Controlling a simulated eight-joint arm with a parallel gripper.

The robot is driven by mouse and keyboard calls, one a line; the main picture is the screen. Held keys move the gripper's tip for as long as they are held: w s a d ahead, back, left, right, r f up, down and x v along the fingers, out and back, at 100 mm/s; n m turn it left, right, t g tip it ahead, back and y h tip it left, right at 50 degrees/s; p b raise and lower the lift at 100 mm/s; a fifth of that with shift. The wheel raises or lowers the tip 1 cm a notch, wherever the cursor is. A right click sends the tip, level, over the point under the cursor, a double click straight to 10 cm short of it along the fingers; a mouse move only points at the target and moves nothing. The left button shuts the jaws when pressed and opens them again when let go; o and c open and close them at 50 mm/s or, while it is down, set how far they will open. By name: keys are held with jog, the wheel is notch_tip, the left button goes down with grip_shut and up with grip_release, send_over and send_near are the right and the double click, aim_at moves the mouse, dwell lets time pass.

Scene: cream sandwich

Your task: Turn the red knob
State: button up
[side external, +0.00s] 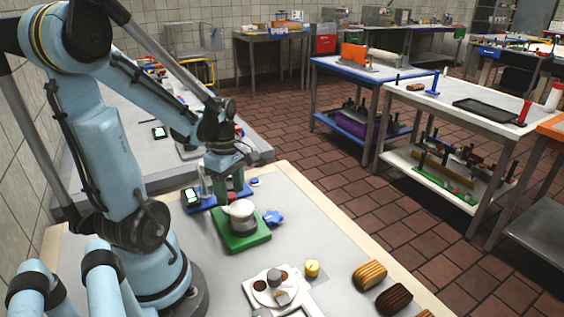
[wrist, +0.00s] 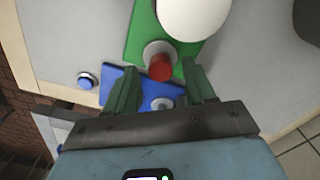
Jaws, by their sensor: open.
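The red knob (wrist: 161,67) shows in the wrist view, on a grey round collar at the edge of a green base (wrist: 142,38). A white rounded vessel (wrist: 195,14) sits on that base. My gripper (wrist: 160,78) is open, its two green fingers apart, with the knob in line with the gap near the fingertips. I cannot tell how deep the knob lies between them. In the side view my gripper (side external: 228,186) points down behind the white pot (side external: 242,213) on the green base (side external: 233,243).
A blue base (wrist: 113,77) with a grey knob lies beside the green one. A small blue button (wrist: 87,81) is near the table edge. In the side view, a blue item (side external: 273,217), a yellow cup (side external: 312,268), a white tray (side external: 258,292) and loaves (side external: 370,274) stand nearby.

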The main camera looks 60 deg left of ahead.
aim_at(231, 195)
jog(key=shift+f, duration=0.5)
grip_shut()
jog(key=shift+m, duration=2.4)
grip_release()
notch_tip(231, 195, up, 12)
